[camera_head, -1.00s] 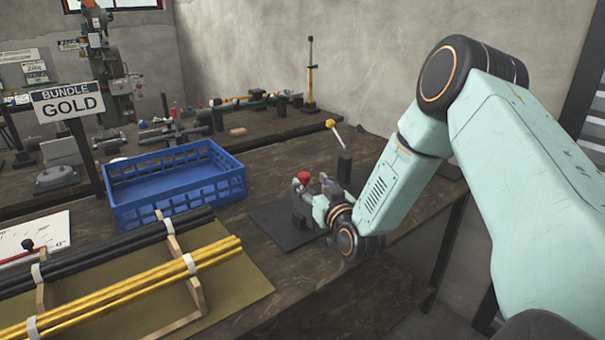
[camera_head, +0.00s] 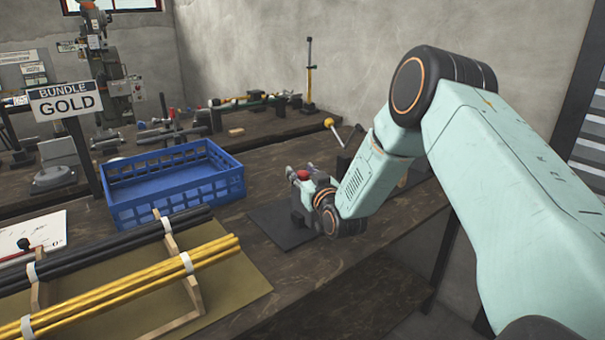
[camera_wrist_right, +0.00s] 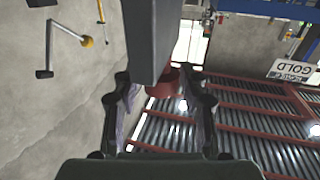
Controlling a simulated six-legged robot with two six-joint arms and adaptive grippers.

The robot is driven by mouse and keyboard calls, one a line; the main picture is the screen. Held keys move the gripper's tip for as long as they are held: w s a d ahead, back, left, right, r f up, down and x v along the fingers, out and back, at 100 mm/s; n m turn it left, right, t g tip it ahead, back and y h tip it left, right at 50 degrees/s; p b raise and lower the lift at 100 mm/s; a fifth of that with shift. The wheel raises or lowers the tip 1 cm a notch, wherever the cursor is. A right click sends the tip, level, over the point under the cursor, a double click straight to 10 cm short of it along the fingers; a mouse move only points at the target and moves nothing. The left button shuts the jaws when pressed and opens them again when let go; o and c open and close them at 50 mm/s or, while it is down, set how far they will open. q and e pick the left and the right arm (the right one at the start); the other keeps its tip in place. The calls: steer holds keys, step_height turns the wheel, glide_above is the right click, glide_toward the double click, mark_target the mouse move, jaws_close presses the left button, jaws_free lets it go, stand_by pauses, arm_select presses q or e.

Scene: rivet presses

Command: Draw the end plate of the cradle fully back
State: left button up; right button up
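The cradle (camera_head: 195,293) has wooden supports under black rods (camera_head: 120,240) and gold rods (camera_head: 130,286), strapped with white bands, at lower left in the head view. I cannot clearly make out its end plate. A pale plate (camera_head: 50,228) with a black knob (camera_head: 24,243) lies at the left edge, partly cut off. My right gripper (camera_head: 303,170) is over a small dark fixture with a red top (camera_head: 303,175). In the right wrist view my fingers (camera_wrist_right: 163,98) are spread, with the red part (camera_wrist_right: 166,82) between them. My left gripper is not in view.
A blue crate (camera_head: 175,212), seemingly empty, stands behind the rods. A "BUNDLE GOLD" sign (camera_head: 65,102) stands left of it. A dark base plate (camera_head: 275,225) lies under the right gripper. Tools (camera_head: 250,103) lie along the back bench.

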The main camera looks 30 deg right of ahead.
steer(key=shift+s+a+r, duration=0.15)
steer(key=shift+r, duration=0.05)
steer(key=shift+c, duration=1.4)
jaws_close()
steer(key=shift+f, duration=0.1)
